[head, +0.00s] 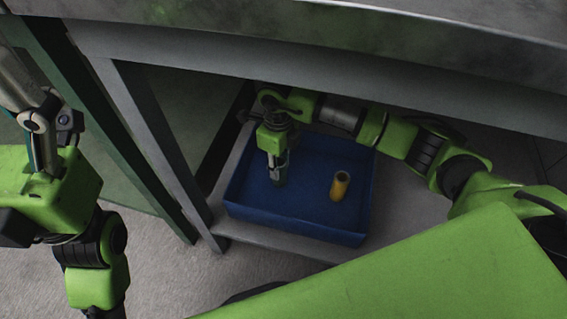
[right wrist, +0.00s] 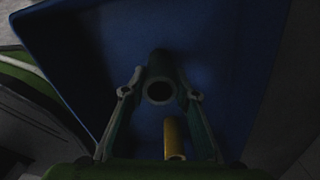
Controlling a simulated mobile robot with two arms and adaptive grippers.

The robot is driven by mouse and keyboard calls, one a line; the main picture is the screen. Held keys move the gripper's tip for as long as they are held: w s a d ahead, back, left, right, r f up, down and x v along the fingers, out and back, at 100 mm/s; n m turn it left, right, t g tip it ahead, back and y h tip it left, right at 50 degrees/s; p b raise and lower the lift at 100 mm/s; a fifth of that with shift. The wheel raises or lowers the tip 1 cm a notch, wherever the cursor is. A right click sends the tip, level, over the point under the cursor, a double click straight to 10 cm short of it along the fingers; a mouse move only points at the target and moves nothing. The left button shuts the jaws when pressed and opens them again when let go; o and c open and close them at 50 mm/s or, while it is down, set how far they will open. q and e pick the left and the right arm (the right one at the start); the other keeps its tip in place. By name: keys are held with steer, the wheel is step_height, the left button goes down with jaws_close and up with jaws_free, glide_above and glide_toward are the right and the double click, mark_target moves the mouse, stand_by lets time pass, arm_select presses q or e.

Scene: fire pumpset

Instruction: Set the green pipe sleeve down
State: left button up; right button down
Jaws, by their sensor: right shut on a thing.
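The green pipe sleeve (right wrist: 159,90) is a dark green hollow tube, its round open end facing the right wrist camera. My right gripper (head: 279,164) is shut on it, with one finger on each side in the right wrist view (right wrist: 160,92). In the head view the sleeve (head: 279,179) shows below the fingers, inside the blue tray (head: 297,231), roughly upright. I cannot tell whether its lower end touches the tray floor. My left gripper (head: 38,122) is at the far left, away from the tray; its fingertips are not clearly seen.
The tray rests on a grey shelf (head: 262,246) under a metal worktop (head: 330,52). A grey post (head: 160,150) stands left. Tray floor between the sleeves is clear.

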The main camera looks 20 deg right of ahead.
steer(key=shift+a, duration=0.1)
steer(key=shift+f, duration=0.15)
steer(key=c, duration=1.6)
jaws_free()
